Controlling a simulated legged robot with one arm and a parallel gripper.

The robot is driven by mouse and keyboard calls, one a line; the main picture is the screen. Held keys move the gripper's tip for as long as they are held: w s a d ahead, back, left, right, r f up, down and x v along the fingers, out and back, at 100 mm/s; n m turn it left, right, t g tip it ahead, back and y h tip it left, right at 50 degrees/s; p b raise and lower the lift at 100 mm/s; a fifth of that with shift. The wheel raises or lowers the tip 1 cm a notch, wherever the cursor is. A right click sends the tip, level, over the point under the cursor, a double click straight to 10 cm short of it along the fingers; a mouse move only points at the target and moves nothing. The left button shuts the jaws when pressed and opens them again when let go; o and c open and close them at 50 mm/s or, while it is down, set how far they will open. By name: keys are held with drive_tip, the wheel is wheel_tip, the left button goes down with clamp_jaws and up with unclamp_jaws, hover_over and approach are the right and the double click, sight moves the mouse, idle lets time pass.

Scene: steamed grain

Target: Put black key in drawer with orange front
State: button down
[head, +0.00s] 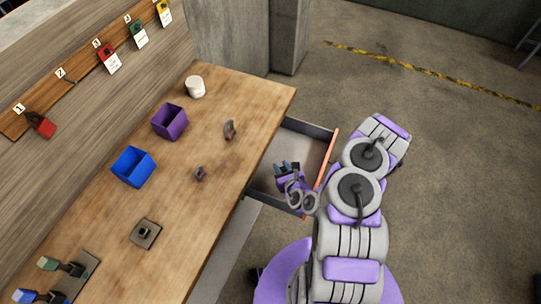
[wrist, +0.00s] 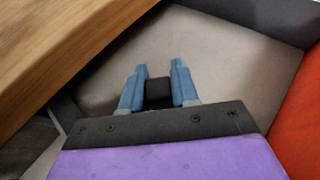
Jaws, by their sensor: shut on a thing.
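The drawer with the orange front (head: 327,163) is pulled out from the wooden table in the head view. Its bare grey floor (wrist: 225,55) and orange front (wrist: 300,125) also show in the wrist view. My gripper (head: 287,167) is over the inside of the drawer. In the wrist view, the blue fingers of my gripper (wrist: 157,75) are closed on the black key (wrist: 158,92), which shows as a dark block between them. The rest of the key is hidden. I cannot tell whether it touches the drawer floor.
The table edge (wrist: 70,40) is close on the left of my gripper. On the table (head: 245,95) stand a purple bin (head: 170,121), a blue bin (head: 133,167), a white cup (head: 195,86) and small metal items. Padlocks hang on the wall board. The floor at right is clear.

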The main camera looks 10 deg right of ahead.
drive_tip(key=b, duration=0.3)
hover_over(270, 157)
drive_tip(key=s, duration=0.3)
drive_tip(key=f, duration=0.5)
drive_tip(key=shift+d, duration=0.2)
drive_tip(key=shift+f+b+x, duration=0.25)
drive_tip(key=shift+b+x, duration=0.35)
drive_tip(key=shift+x, duration=1.2)
drive_tip(key=shift+s, duration=0.1)
drive_tip(key=shift+f, duration=0.15)
drive_tip(key=c, duration=0.8)
unclamp_jaws()
drive_tip(key=shift+c, duration=0.2)
